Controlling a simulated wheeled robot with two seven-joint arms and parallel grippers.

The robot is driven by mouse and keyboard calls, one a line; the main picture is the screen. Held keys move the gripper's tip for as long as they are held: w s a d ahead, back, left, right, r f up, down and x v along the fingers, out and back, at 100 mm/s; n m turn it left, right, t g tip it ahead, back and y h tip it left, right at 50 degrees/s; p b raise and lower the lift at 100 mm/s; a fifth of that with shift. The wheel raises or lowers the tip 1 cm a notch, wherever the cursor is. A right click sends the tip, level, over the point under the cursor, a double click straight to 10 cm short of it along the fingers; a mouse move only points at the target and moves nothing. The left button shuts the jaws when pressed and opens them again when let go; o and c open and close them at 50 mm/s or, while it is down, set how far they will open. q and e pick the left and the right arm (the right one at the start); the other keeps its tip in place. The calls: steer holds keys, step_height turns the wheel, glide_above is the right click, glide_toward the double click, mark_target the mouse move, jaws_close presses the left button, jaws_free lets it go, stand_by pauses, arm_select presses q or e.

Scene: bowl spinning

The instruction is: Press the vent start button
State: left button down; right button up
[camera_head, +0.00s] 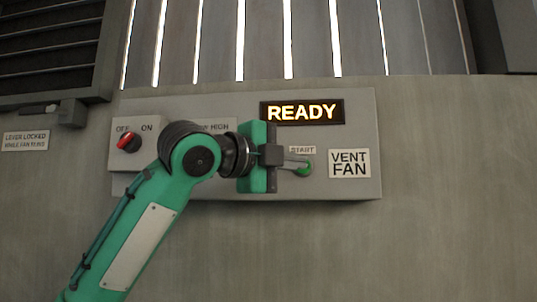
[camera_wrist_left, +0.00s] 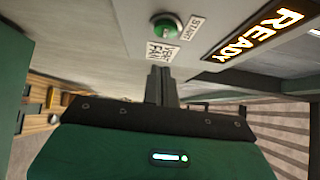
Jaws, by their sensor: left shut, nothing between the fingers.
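The green start button (camera_head: 306,170) is on the grey control panel (camera_head: 350,195), just below the START label (camera_head: 302,150). In the left wrist view the round green button (camera_wrist_left: 168,27) stands out ahead of the fingertips, with a gap showing between them. My left gripper (camera_head: 300,164) is shut and empty, its fingertips pointing right and overlapping the button in the head view. In the left wrist view the closed fingers (camera_wrist_left: 159,82) point toward the panel. The READY display (camera_head: 302,111) is lit. My right gripper is not in view.
A red knob (camera_head: 127,142) with OFF and ON labels is at the panel's left. My left arm partly hides the LOW HIGH label (camera_head: 215,127). The VENT FAN label (camera_head: 349,163) is right of the button. A lever (camera_head: 45,112) is at far left above a LEVER LOCKED sign (camera_head: 25,140).

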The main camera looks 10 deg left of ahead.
arm_select(q)
steer(key=w, duration=0.4)
steer(key=shift+w+p, duration=0.1)
steer(key=shift+p, duration=0.3)
